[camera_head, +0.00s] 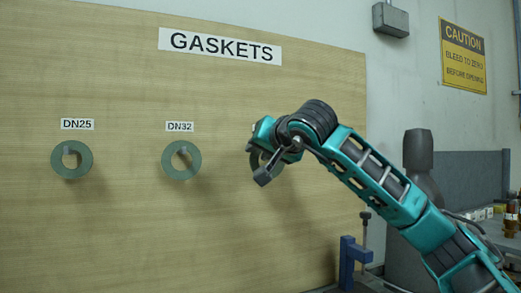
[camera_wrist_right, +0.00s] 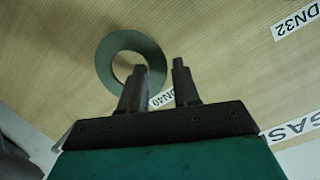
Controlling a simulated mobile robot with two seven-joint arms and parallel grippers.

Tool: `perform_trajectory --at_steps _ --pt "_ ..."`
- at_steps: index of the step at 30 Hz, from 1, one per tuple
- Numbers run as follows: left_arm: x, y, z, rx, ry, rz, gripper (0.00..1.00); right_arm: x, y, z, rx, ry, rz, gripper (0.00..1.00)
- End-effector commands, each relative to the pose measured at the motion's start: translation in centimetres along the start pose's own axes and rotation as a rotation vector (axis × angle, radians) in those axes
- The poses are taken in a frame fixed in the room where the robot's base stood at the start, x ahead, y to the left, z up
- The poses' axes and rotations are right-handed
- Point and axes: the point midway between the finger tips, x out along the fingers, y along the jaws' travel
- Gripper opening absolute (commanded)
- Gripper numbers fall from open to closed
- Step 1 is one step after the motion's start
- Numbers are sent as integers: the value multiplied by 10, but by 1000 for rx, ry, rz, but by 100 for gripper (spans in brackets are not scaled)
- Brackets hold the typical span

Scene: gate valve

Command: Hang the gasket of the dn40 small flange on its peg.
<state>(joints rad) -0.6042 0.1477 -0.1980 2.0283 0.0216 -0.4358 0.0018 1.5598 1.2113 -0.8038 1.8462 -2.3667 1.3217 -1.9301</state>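The DN40 gasket, a flat grey-green ring (camera_wrist_right: 103,64), is in front of or against the board in the right wrist view. In the head view only a dark part of it (camera_head: 254,161) shows behind my right gripper (camera_head: 266,165). In the wrist view the right gripper (camera_wrist_right: 160,68) has its fingers apart, with a clear gap between them. One finger overlaps the ring's edge; I cannot tell whether it touches. The DN40 label (camera_wrist_right: 163,98) shows between the fingers. The DN40 peg is not clearly visible; the finger may hide it. My left gripper is not in view.
The wooden board (camera_head: 120,225) carries a DN25 gasket (camera_head: 58,169) and a DN32 gasket (camera_head: 168,168) on pegs, left of my right arm. A blue clamp-like fixture (camera_head: 348,262) stands below the arm. The board's lower left is clear.

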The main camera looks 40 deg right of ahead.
Motion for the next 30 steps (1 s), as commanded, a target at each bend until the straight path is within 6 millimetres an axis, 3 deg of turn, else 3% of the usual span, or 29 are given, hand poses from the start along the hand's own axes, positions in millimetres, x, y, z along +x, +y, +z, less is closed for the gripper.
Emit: perform_trajectory --at_steps 1,8,13,24,30 --pt "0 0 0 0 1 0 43 2 8 -1 6 0 24 45" --pt "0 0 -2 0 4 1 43 2 10 -2 7 1 27 45" --pt "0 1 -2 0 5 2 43 -10 8 -3 7 5 25 45" --pt "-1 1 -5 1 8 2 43 -89 -1 -3 2 10 7 45" --pt "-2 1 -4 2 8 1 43 -119 -3 -1 -1 4 4 45"
